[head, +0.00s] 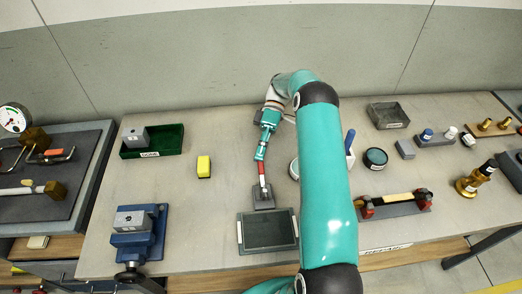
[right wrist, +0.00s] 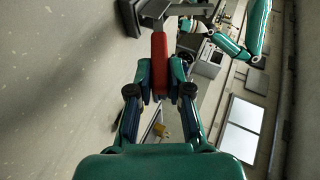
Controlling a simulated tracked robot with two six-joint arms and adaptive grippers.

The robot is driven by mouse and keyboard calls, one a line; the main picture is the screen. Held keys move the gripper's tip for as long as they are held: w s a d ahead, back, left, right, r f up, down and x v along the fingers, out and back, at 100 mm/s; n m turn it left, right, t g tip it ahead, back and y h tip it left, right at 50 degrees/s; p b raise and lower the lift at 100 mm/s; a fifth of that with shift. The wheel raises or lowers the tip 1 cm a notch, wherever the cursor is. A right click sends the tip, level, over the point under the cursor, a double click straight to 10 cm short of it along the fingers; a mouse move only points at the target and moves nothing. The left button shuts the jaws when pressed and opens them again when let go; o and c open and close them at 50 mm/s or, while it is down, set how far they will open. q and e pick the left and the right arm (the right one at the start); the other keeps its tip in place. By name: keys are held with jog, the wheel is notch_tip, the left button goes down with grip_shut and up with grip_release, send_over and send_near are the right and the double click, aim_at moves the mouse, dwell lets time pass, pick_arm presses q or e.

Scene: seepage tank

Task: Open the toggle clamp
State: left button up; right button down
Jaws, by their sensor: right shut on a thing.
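The toggle clamp (head: 263,196) stands on the bench behind a dark flat panel, with its grey base down and its red handle (head: 262,171) pointing away from me. My right gripper (head: 260,155) is shut on the far end of the handle. In the right wrist view the red handle (right wrist: 160,50) runs up from between my right fingers (right wrist: 160,82), and part of the grey clamp shows at the top. Whether the clamp is latched I cannot tell. Another teal arm of mine shows small at the upper right there; its gripper is too small to read.
A dark panel (head: 268,231) lies just in front of the clamp. A yellow block (head: 204,166) and a green tray (head: 171,148) are to the left, a blue vise (head: 139,237) at front left.

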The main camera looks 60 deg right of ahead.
jog(key=shift+w+a+f, duration=0.15)
jog(key=shift+f, duration=0.1)
jog(key=c, duration=1.4)
grip_release()
jog(key=o, duration=0.3)
jog(key=shift+w, duration=0.25)
jog(key=shift+s+r, duration=0.15)
jog(key=shift+s, duration=0.1)
jog(key=shift+w, duration=0.15)
